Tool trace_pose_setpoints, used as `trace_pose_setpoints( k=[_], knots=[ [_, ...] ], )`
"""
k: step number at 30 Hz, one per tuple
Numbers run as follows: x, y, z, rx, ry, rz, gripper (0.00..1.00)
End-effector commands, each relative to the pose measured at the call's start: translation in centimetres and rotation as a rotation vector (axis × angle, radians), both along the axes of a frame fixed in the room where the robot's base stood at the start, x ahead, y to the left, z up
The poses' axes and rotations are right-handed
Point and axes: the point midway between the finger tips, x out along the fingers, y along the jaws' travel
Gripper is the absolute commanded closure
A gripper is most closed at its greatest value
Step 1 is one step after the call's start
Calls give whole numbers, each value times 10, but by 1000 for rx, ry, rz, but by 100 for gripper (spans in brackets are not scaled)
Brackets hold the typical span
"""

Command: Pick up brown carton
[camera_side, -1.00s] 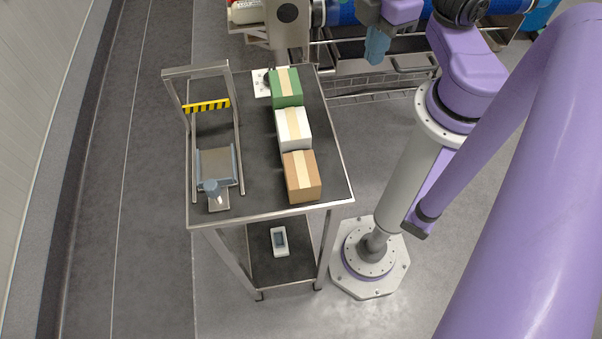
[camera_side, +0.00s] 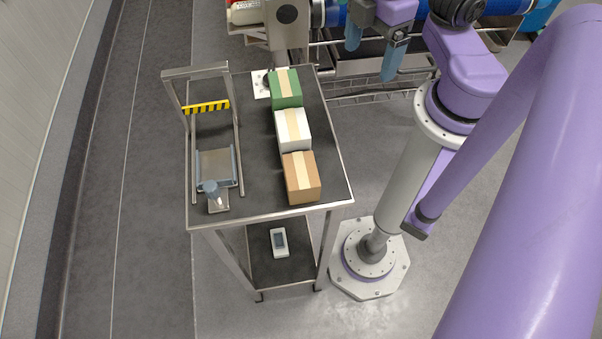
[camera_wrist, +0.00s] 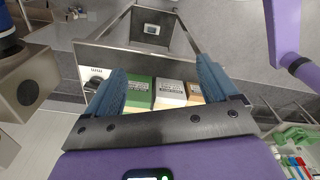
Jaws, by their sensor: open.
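The brown carton (camera_side: 302,178) with a pale tape strip sits on the dark top of the cart, nearest the cart's front edge in the side view. In the wrist view the brown carton (camera_wrist: 195,93) shows partly, beside the right finger. My gripper (camera_side: 372,58) is open and empty, with blue fingers, up and to the right of the cart in the side view. In the wrist view my gripper (camera_wrist: 165,92) has its fingers spread wide, with the cartons seen between them. The gripper is well apart from the brown carton.
A white carton (camera_side: 292,130) and a green carton (camera_side: 286,88) stand in a row behind the brown one. A small metal tunnel frame (camera_side: 196,72) with a yellow-black striped bar stands on the cart's left. A device (camera_side: 279,242) lies on the lower shelf.

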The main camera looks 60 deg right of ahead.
Motion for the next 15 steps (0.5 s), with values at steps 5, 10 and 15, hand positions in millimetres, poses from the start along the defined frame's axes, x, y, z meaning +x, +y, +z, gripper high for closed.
trace_pose_setpoints(
  k=[5, 10, 15],
  knots=[
    [14, 38, 7, 37, 30, 263, 13],
    [26, 83, 15, 97, 51, 575, 13],
    [33, 128, 23, 167, 55, 872, 13]
  ],
)
